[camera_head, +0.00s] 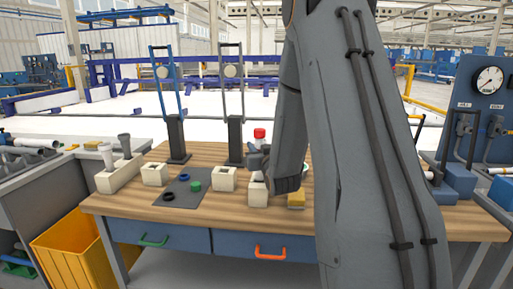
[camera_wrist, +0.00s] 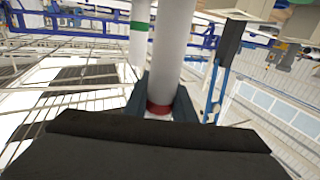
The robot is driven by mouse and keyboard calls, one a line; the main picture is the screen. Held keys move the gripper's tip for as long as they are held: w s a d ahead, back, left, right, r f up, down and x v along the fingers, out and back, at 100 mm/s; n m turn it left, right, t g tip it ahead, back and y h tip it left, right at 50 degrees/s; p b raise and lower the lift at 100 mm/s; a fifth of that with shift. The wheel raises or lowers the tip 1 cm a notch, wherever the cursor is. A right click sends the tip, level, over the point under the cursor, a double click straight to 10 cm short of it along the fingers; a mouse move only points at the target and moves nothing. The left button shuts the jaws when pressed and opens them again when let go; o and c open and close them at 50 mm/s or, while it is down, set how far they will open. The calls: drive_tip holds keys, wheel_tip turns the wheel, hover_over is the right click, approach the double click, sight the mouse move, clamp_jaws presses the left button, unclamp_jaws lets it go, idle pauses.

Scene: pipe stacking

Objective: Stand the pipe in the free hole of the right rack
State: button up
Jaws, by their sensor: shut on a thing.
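My gripper (camera_head: 259,158) is shut on a white pipe with a red band. The pipe's red upper end (camera_head: 259,133) shows above the jaws in the head view. In the wrist view the pipe (camera_wrist: 174,45) stands between the two dark fingers (camera_wrist: 160,105), with its red band at the jaws. Below the gripper is a cream block (camera_head: 258,194), partly covered by my arm. Whether the pipe's lower end is in this block cannot be told. My arm hides much of the bench's right side.
A dark mat (camera_head: 182,201) carries small rings. Two dark uprights (camera_head: 176,138) stand behind.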

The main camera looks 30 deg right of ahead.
drive_tip(key=shift+f, duration=0.3)
drive_tip(key=shift+f+b, duration=0.35)
drive_tip(key=shift+b, duration=0.15)
drive_tip(key=shift+f+b, duration=2.15)
drive_tip(key=shift+f, duration=0.9)
drive_tip(key=o, duration=1.1)
drive_tip(key=shift+s, duration=0.1)
drive_tip(key=v, duration=0.7)
drive_tip(key=shift+s, duration=0.3)
